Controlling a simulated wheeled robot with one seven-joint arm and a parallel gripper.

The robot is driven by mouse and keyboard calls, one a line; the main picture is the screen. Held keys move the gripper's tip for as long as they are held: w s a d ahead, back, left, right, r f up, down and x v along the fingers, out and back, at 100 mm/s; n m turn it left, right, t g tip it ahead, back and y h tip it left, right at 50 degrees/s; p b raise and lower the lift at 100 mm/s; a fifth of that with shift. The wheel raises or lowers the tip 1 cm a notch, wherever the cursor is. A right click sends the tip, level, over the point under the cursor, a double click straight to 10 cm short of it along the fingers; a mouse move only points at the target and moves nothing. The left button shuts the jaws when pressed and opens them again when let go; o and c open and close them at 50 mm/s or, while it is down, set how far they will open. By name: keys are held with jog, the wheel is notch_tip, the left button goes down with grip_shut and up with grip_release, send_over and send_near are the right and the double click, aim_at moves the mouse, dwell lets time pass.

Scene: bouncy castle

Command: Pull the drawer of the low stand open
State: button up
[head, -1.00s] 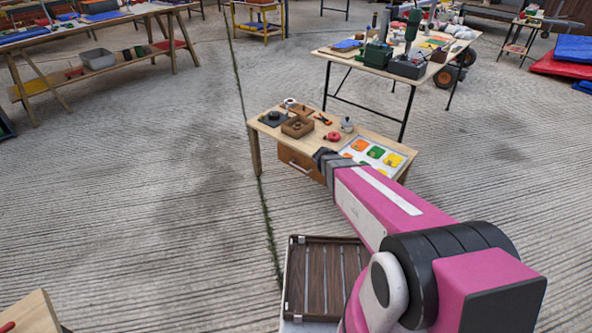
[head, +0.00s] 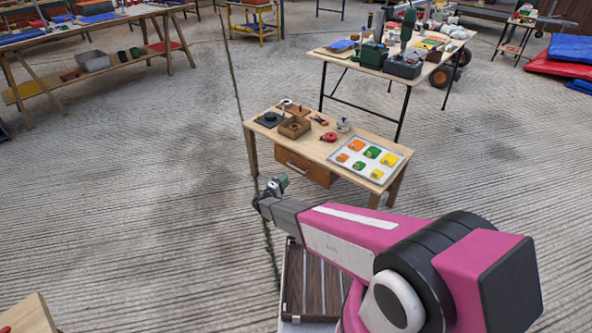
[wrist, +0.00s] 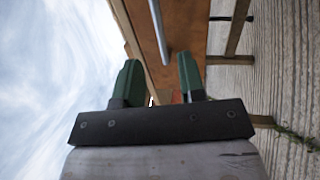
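The low stand (head: 228,124) is a small wooden table with a brown drawer (head: 317,171) under its top. The drawer looks closed and has a light bar handle (head: 296,165).
On the stand are a white tray (head: 342,156) of coloured pieces, a wooden box (head: 294,128) and small parts. A larger workbench (head: 330,57) stands behind. A slatted brown surface (head: 322,285) lies below my arm. The floor left of the stand is clear.

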jog(key=x, duration=0.9)
jog(key=shift+w+d, duration=0.1)
grip_shut()
